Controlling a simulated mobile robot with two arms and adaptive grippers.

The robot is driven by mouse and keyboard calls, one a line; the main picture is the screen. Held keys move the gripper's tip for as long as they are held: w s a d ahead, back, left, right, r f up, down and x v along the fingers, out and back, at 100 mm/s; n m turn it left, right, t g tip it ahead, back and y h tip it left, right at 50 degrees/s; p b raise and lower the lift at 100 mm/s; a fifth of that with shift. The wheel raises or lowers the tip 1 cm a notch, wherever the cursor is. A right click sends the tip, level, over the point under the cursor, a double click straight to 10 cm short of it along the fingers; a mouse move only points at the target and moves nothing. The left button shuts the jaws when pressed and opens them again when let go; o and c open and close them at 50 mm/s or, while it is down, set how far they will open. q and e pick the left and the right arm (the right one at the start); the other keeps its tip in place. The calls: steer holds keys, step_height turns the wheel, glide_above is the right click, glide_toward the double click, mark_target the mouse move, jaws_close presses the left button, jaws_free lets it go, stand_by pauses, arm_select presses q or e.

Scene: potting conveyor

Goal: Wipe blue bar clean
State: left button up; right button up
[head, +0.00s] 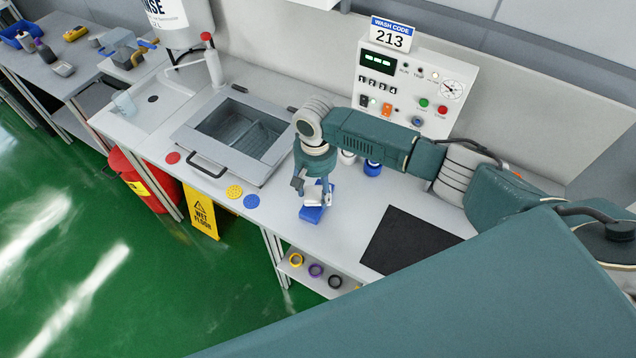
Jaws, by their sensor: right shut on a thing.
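My right gripper (315,190) points down over the counter, right of the sink. It is shut on a small blue and white thing (312,213), whose blue lower part shows under the fingertips, at or just above the counter top. The fingers hide part of it, and I cannot tell whether this is the blue bar or a wiping tool. No separate blue bar can be made out for certain. My left gripper is not in view.
The sink (202,166) with a front handle lies to the left. Coloured discs lie along the front edge, including a blue one (251,201). A black mat (410,242) lies to the right. A control panel (415,88) and a blue-based item (373,168) stand behind.

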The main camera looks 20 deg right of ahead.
step_height(320, 180, up, 4)
steer(key=shift+w, duration=0.1)
steer(key=shift+r, duration=0.95)
steer(key=shift+r, duration=1.55)
stand_by(0.5)
